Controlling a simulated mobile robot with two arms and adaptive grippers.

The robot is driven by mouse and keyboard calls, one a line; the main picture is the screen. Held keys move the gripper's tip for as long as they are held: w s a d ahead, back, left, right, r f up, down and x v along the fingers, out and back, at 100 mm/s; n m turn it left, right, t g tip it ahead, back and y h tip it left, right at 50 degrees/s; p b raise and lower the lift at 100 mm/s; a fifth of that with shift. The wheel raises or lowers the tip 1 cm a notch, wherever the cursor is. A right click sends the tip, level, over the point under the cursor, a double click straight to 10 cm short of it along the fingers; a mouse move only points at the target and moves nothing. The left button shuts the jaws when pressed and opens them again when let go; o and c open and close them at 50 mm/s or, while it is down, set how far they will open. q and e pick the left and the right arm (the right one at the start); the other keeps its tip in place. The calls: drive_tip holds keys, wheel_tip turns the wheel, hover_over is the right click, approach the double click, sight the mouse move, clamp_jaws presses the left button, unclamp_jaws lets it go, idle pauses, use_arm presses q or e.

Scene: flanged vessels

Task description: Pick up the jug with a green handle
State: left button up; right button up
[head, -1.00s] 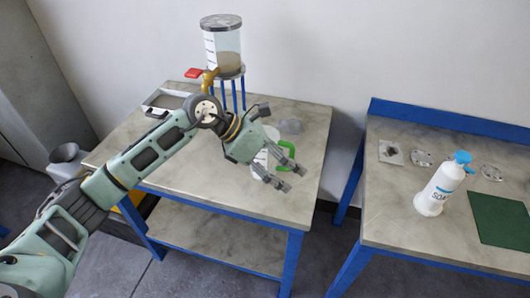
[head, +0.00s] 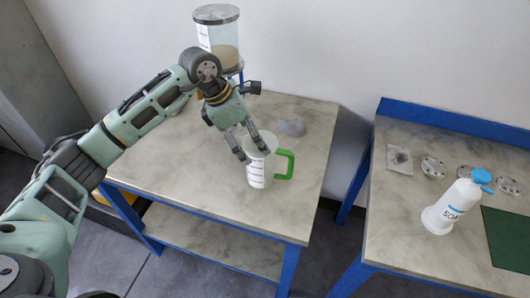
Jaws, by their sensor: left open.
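The jug (head: 259,172) is white with dark marks on its side and stands upright on the left table (head: 200,165). Its green handle (head: 286,165) points to the right. My left gripper (head: 253,155) is open, with its fingers pointing down at the jug's rim. In this view the fingertips overlap the jug's upper left part. I cannot tell whether they touch it. My right gripper is not in view.
A clear cylindrical vessel (head: 218,40) on a stand is at the back, partly behind my arm. A grey lump (head: 291,127) lies behind the jug. The right table holds a soap bottle (head: 452,205), metal flanges (head: 434,167) and a green mat (head: 508,238).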

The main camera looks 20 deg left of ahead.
sight(254, 145)
use_arm(q)
drive_tip(key=p+x, duration=0.3)
drive_tip(key=x, duration=0.1)
drive_tip(key=shift+s+d+f, duration=0.1)
drive_tip(key=shift+s+d, duration=0.05)
drive_tip(key=shift+s, duration=0.05)
drive_tip(key=shift+p+x, duration=0.4)
drive_tip(key=shift+x, duration=0.8)
drive_tip(key=shift+w+f, duration=0.25)
drive_tip(key=shift+c, duration=0.3)
drive_tip(key=c, duration=1.2)
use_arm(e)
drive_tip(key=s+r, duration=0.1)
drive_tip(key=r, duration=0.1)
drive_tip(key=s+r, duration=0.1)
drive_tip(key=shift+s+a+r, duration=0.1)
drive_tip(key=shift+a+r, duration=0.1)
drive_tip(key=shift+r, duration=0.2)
use_arm(q)
drive_tip(key=shift+c, duration=0.2)
